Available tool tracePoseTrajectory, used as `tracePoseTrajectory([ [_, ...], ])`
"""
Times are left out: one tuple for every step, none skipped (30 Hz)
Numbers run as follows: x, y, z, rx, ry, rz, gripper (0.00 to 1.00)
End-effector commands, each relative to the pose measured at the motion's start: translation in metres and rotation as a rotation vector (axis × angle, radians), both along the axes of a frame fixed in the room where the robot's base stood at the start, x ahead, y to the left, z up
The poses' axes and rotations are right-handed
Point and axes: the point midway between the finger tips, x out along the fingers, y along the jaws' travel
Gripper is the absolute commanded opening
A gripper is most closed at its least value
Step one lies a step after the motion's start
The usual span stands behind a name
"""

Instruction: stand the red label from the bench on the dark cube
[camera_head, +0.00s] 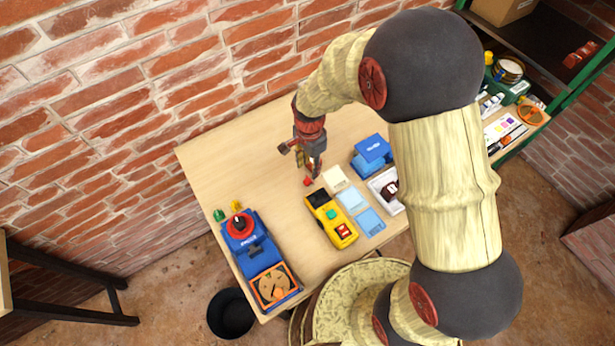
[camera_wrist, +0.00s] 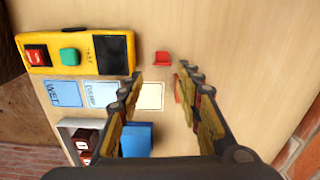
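The red label (camera_wrist: 162,58) is a small folded red piece standing on the bench just beyond my fingertips in the wrist view. In the head view it is a small red spot (camera_head: 308,181) below my gripper (camera_head: 309,163). In the wrist view my gripper (camera_wrist: 159,78) is open, with nothing between its fingers. A thin red strip (camera_wrist: 177,90) shows beside the right finger; I cannot tell what it is. Dark brown cubes with pale marks (camera_wrist: 82,139) sit in a white tray (camera_wrist: 64,128); they also show at the right of the bench in the head view (camera_head: 390,188).
A yellow tester (camera_head: 328,220) with green and red buttons lies beside pale, light-blue and blue cards (camera_head: 370,222). A blue box (camera_head: 372,148) stands near the tray. A blue device (camera_head: 255,250) stands at the left. The wooden bench (camera_head: 245,165) is clear toward the brick wall.

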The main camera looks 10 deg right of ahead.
Motion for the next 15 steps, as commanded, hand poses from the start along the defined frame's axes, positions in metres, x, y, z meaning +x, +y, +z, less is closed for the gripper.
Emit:
tracePoseTrajectory([
  [0.001, 0.000, 0.000, 0.000, -0.002, -0.019, 0.35],
  [0.001, 0.000, 0.000, 0.000, -0.002, -0.031, 0.35],
  [0.001, 0.000, -0.002, 0.000, -0.002, -0.040, 0.35],
  [0.001, 0.000, -0.003, 0.001, -0.002, -0.045, 0.35],
  [0.001, 0.000, -0.006, 0.001, -0.002, -0.049, 0.35],
  [0.001, 0.000, -0.009, 0.001, -0.002, -0.050, 0.35],
  [0.001, 0.000, -0.013, 0.001, -0.002, -0.050, 0.35],
  [0.001, 0.000, -0.016, 0.001, -0.002, -0.050, 0.35],
  [0.001, 0.000, -0.021, 0.000, -0.001, -0.049, 0.35],
  [0.001, 0.000, -0.023, 0.000, -0.001, -0.049, 0.35],
  [0.001, 0.000, -0.026, 0.000, -0.001, -0.049, 0.35],
  [0.001, 0.000, -0.028, 0.000, -0.002, -0.049, 0.35],
  [0.002, -0.001, -0.030, 0.000, -0.003, -0.049, 0.35],
  [0.002, -0.001, -0.032, 0.000, -0.003, -0.048, 0.35],
  [0.002, -0.001, -0.035, 0.000, -0.002, -0.048, 0.35],
])
